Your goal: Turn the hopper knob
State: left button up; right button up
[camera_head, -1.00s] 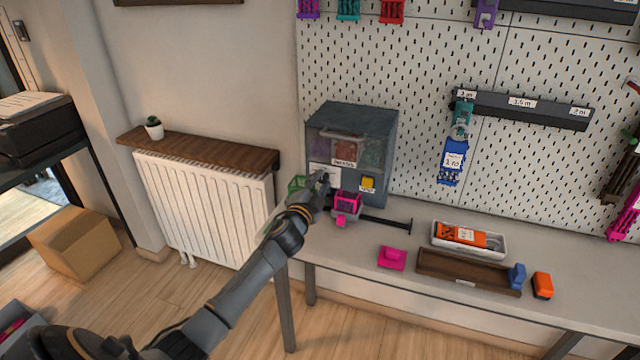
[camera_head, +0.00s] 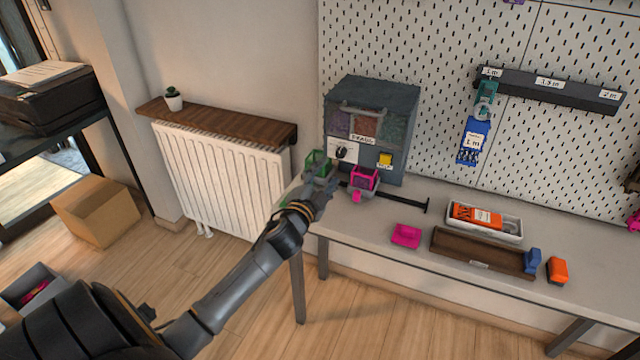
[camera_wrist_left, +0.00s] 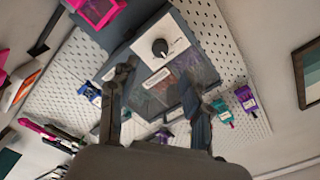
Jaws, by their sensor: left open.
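The grey hopper box (camera_head: 398,102) stands on the bench against the pegboard, with clear windows showing coloured beads or pieces. Its dark round knob (camera_head: 341,153) sits on a white plate on the front, left of a yellow button (camera_head: 385,159). In the left wrist view the knob (camera_wrist_left: 160,47) shows whole, with its pointer, beyond the fingers. My left gripper (camera_head: 322,172) is just below and left of the knob, apart from it. In the left wrist view its fingers (camera_wrist_left: 163,95) are spread with nothing between them. My right gripper is not in view.
A green bin (camera_head: 318,163) and a pink bin (camera_head: 363,180) stand close by my left gripper. A black rod (camera_head: 405,203) runs right along the bench. A pink tray (camera_head: 406,235), a white tray (camera_head: 513,236) and a brown trough (camera_head: 452,249) lie further right.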

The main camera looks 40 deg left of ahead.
pick_arm(q)
jog(key=v, duration=0.3)
jog(key=shift+s+d, duration=0.1)
jog(key=shift+s, duration=0.25)
jog(key=s+d+f+n+g+h, duration=0.1)
jog(key=s+f+g, duration=0.15)
jog(key=f, duration=0.95)
jog(key=s+d+f+n+g, duration=0.1)
jog(key=s+f+g, duration=0.15)
jog(key=f, duration=0.95)
jog(key=s+d+f+n+g+h, duration=0.1)
jog(key=s+d+f+g, duration=0.1)
jog(key=s+f, duration=0.45)
jog(key=s+d+f+g, duration=0.15)
jog(key=s+f, duration=0.25)
jog(key=f, duration=0.5)
jog(key=s+d+f+n+g, duration=0.1)
jog(key=s+d+f+g, duration=0.1)
jog(key=s+f, duration=0.4)
jog(key=s+d+f+n+g+h, duration=0.1)
jog(key=s+d+f+g, duration=0.2)
jog(key=s, duration=1.3)
jog(key=s+d+f+n+g+h, duration=0.1)
jog(key=s+d+f+g, duration=0.2)
jog(key=s+f, duration=0.6)
jog(key=s+d, duration=0.2)
jog(key=shift+s+d+f, duration=0.2)
jog(key=shift+s+d, duration=0.1)
jog(key=shift+d, duration=0.1)
